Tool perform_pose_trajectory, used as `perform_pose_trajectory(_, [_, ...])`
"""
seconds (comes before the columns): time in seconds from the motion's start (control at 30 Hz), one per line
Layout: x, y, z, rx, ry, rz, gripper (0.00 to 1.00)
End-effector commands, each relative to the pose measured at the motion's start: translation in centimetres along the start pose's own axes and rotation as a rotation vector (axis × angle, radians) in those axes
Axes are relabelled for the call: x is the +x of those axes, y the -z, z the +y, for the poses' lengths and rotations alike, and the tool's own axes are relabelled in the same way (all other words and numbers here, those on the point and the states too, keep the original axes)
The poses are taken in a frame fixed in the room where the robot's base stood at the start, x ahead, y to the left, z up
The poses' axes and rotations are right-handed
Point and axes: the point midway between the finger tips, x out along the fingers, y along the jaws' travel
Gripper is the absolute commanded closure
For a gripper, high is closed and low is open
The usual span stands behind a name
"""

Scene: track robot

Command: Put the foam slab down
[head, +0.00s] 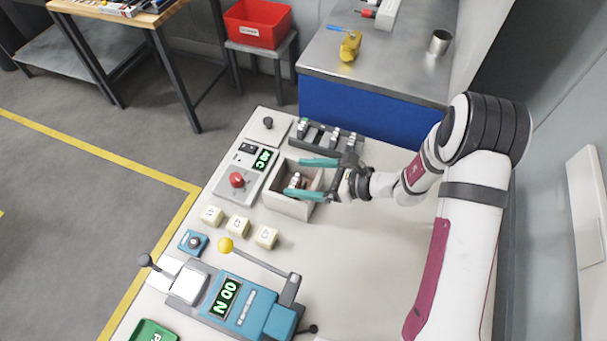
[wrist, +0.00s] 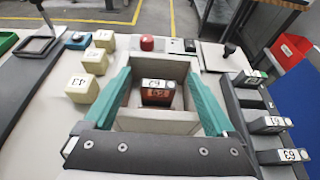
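My gripper (head: 300,179) is open and holds nothing; its two teal fingers are wide apart. It is over a light grey open box (head: 288,207) on the pale worktop. In the wrist view the fingers (wrist: 157,76) flank the box (wrist: 158,125). Inside the box, between the fingers, is a dark and reddish-brown piece (wrist: 157,93) with a white numbered label. No piece that I can tell to be a foam slab shows in either view.
A dark rack (head: 325,138) with several numbered pieces stands behind the box. Several cream numbered cubes (head: 237,226) and a blue console (head: 245,300) with a yellow-knobbed lever are in front. A red button (head: 237,180) is at its left. The worktop (head: 375,250) is clear at right.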

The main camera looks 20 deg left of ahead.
Motion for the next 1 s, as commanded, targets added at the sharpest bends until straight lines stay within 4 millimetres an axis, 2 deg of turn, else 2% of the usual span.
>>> perform_pose_trajectory(0.27, [-0.1,-0.1,0.0,0.000,0.000,0.000,0.09])
perform_pose_trajectory(0.37, [-0.4,-1.0,0.0,-0.003,0.001,0.000,0.09])
perform_pose_trajectory(0.47, [-2.5,-1.1,-0.2,-0.001,0.005,0.000,0.09])
perform_pose_trajectory(0.7, [-9.4,-1.1,-0.1,-0.001,0.006,0.000,0.09])
perform_pose_trajectory(0.83, [-11.6,-1.1,-0.1,-0.001,0.003,0.000,0.09])
perform_pose_trajectory(1.0, [-12.5,-1.1,0.0,-0.001,0.000,0.000,0.09])
